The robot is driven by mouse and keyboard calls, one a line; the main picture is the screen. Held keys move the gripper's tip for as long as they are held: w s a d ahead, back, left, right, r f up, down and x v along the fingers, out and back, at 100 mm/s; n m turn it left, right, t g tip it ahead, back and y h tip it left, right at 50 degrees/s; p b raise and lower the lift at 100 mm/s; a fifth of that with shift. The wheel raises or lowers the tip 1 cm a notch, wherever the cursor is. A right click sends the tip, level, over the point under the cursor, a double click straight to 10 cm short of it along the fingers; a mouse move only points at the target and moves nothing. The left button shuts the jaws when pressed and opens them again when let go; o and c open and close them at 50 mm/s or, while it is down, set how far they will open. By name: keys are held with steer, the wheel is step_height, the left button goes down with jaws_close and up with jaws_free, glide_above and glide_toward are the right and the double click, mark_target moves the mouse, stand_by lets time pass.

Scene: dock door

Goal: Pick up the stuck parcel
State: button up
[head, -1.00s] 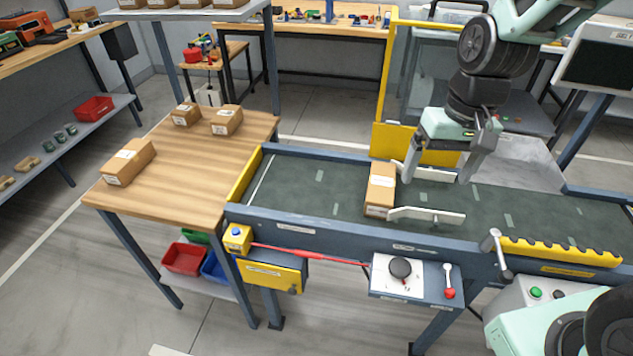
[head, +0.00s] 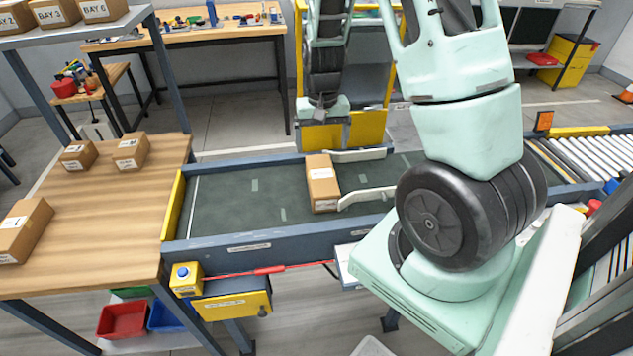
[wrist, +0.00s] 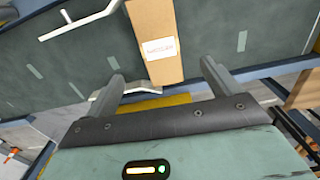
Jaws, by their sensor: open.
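The stuck parcel (head: 322,187) is a brown cardboard box with a white label. It lies on the dark green conveyor belt (head: 240,196), against the pale guide arms (head: 366,198) at its right. My gripper (head: 323,104) shows beyond the parcel, near the belt's far side, and its fingers are hard to make out there. In the wrist view my gripper (wrist: 162,74) is open and empty, one finger to each side. The parcel (wrist: 155,38) appears ahead between the fingers, apart from them, with its labelled end towards me.
A wooden table (head: 120,205) with several boxes stands at the belt's left end. A yellow frame (head: 372,128) stands behind the belt. Rollers (head: 580,160) lie at the right. The belt left of the parcel is clear.

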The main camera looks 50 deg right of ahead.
mark_target(321, 174)
step_height(321, 174, down, 13)
steer(key=shift+f+p, duration=0.2)
steer(key=shift+p, duration=0.15)
stand_by(0.3)
steer(key=c, duration=1.3)
steer(key=shift+o, duration=0.2)
steer(key=shift+r, duration=0.1)
